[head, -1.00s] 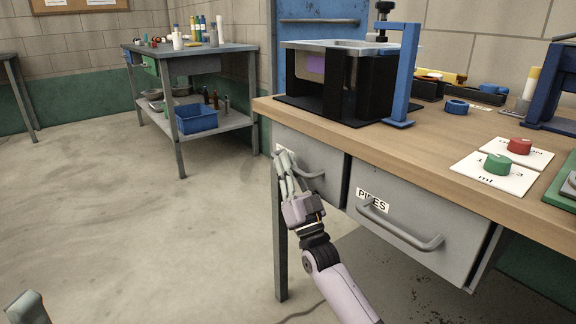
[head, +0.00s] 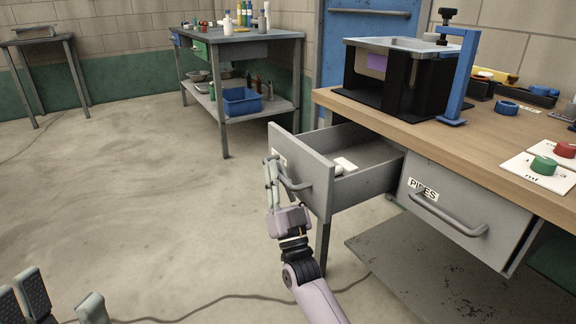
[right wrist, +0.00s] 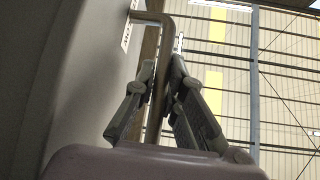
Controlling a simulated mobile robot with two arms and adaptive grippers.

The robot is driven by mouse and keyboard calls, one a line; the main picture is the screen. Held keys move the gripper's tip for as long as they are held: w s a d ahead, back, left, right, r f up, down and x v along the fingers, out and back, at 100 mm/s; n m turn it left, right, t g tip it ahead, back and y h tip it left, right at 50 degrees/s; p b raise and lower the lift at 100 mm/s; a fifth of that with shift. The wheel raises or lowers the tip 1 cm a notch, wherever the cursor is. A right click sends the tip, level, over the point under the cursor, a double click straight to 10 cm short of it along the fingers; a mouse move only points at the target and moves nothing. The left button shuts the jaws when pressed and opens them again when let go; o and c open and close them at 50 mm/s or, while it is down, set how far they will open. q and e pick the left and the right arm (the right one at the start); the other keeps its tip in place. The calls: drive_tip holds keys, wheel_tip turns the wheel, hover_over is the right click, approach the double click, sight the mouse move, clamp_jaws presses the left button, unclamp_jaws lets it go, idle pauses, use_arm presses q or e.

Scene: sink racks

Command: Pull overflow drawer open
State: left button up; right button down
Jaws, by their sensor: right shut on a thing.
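The left grey drawer (head: 316,196) under the wooden workbench is pulled well out, with its inside showing. Its label is partly hidden and I cannot read it. My right gripper (head: 272,172) is shut on this drawer's bar handle (head: 296,184). In the right wrist view the two fingers (right wrist: 158,88) close around the handle bar (right wrist: 153,62) beside the grey drawer front (right wrist: 70,70). My left gripper (head: 62,300) shows only in part at the lower left, its fingers apart and empty.
A small white item (head: 346,164) lies in the open drawer. The drawer marked PIPES (head: 462,208) is shut to its right. A black stand with a clear-topped tank (head: 405,75) is on the bench (head: 480,135).

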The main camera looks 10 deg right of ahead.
drive_tip(key=shift+s+a, duration=0.3)
drive_tip(key=shift+a, duration=0.4)
drive_tip(key=shift+s+a, duration=0.25)
drive_tip(key=shift+a, duration=0.45)
drive_tip(key=shift+f, duration=0.1)
drive_tip(key=c, duration=1.7)
unclamp_jaws()
drive_tip(key=shift+o, duration=0.2)
drive_tip(key=v, duration=1.2)
